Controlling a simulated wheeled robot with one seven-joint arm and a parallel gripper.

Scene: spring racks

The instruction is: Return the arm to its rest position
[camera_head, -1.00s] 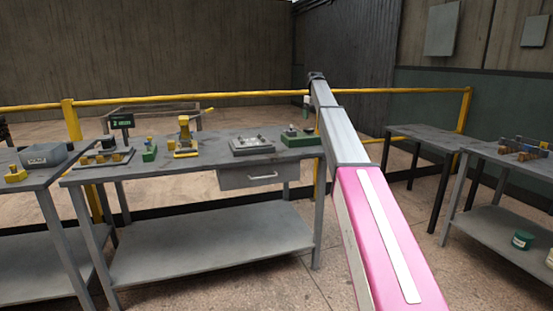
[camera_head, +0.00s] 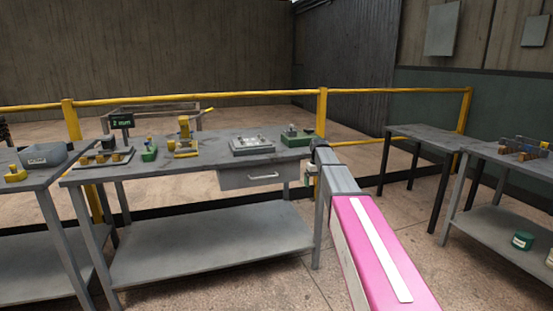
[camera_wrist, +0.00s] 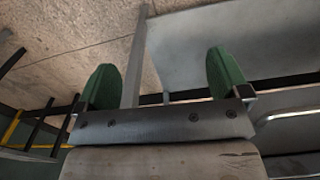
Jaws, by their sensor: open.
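My gripper (camera_wrist: 165,85) shows in the wrist view with its two green fingers spread wide apart and nothing between them. In the head view my pink and grey arm reaches forward from the lower right. Its end is beside the right end of the middle workbench (camera_head: 215,240), at about drawer height. The gripper's fingers are mostly hidden there by the arm's end. In the wrist view the grey lower shelf (camera_wrist: 215,45) and a table leg lie beyond the fingers, with floor to the left.
The middle workbench bears a yellow device (camera_head: 184,140), a grey tray (camera_head: 252,147) and a green fixture (camera_head: 297,136). Its drawer (camera_head: 262,175) is close to my arm's end. Other benches stand left and right. A yellow railing (camera_head: 230,96) runs behind. Floor between the middle and right benches is open.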

